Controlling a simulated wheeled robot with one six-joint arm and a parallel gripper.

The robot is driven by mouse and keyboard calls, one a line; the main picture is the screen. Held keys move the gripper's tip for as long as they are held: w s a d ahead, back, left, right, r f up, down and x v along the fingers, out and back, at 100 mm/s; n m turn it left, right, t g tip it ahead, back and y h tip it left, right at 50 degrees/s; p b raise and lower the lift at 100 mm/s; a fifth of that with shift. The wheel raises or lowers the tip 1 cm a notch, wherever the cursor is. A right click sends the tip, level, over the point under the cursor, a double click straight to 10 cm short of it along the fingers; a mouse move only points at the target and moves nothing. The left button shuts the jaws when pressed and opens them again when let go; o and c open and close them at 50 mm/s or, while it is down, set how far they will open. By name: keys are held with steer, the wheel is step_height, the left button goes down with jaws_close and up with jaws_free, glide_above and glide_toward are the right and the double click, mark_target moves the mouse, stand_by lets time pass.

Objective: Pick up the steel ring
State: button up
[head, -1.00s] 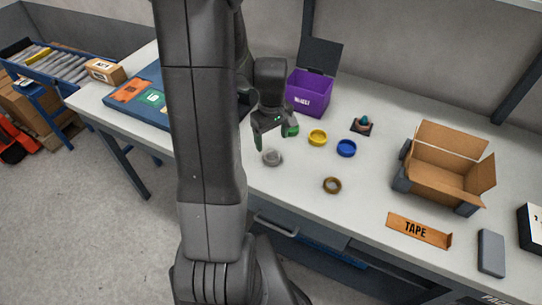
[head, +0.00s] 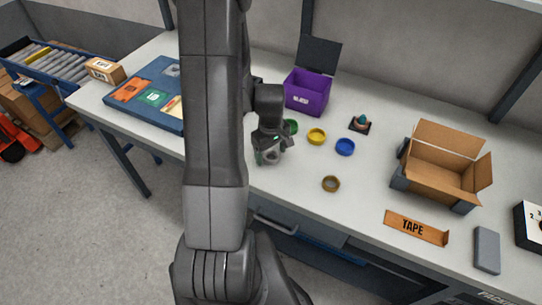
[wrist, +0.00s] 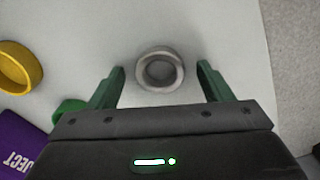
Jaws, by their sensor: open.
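The steel ring (wrist: 160,54) lies flat on the white bench, a grey ring with a dark hollow middle. In the wrist view it sits between the green fingertips of my gripper (wrist: 161,70), slightly ahead of them, with a gap on both sides. In the head view my gripper (head: 270,157) points down over the steel ring (head: 271,158), which is partly hidden by it. My gripper is open and empty.
A green ring (head: 291,126), yellow ring (head: 316,137), blue ring (head: 345,147) and brown ring (head: 331,184) lie nearby. A purple box (head: 307,93) stands behind; an open cardboard box (head: 437,180) is at right. The bench's front edge is close.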

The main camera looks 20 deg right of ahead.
steer(key=c, duration=1.2)
steer(key=shift+o, duration=0.2)
steer(key=shift+r, duration=0.15)
